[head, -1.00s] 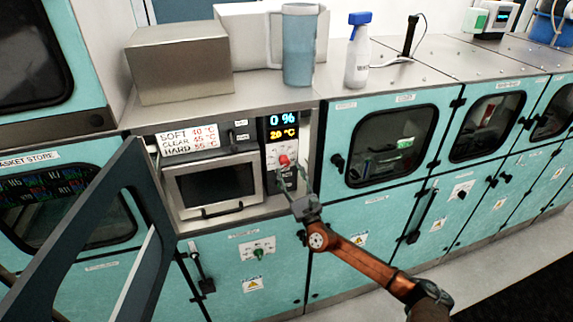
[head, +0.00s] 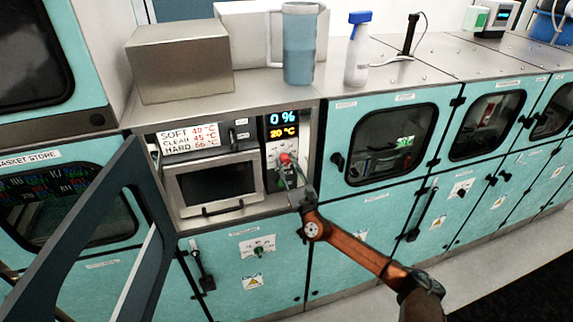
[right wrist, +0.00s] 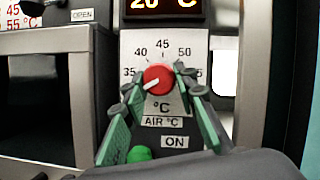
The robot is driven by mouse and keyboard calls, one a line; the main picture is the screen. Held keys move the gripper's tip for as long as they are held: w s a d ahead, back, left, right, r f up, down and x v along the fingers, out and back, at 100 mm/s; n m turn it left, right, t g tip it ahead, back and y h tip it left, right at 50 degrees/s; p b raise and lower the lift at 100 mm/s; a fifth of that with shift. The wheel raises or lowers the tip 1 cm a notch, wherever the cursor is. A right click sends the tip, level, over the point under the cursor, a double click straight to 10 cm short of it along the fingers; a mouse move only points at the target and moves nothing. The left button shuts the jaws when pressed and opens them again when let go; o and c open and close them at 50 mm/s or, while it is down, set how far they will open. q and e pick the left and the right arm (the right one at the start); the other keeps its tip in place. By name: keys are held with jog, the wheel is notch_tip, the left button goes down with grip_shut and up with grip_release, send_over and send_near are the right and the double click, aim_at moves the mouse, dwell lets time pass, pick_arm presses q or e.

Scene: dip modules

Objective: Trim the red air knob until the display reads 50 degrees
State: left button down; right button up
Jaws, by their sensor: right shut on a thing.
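The red air knob (right wrist: 158,79) sits on a white dial plate marked 35, 40, 45, 50 in the right wrist view. Its white pointer line points left and slightly down, below the 35 mark. It also shows under the display in the head view (head: 285,158). My right gripper (right wrist: 157,82) has its green fingers on both sides of the knob and is shut on it. The display (head: 284,125) reads 0 % above 20 °C. My left gripper is not in view.
A green button (right wrist: 139,154) lies below the knob, near the left finger. An open dark-framed door (head: 112,225) stands at the left. A card (head: 190,138) lists SOFT, CLEAR and HARD temperatures. A metal box (head: 178,65), blue pitcher (head: 299,48) and spray bottle (head: 357,55) stand on top.

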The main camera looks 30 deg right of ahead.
jog(key=c, duration=0.3)
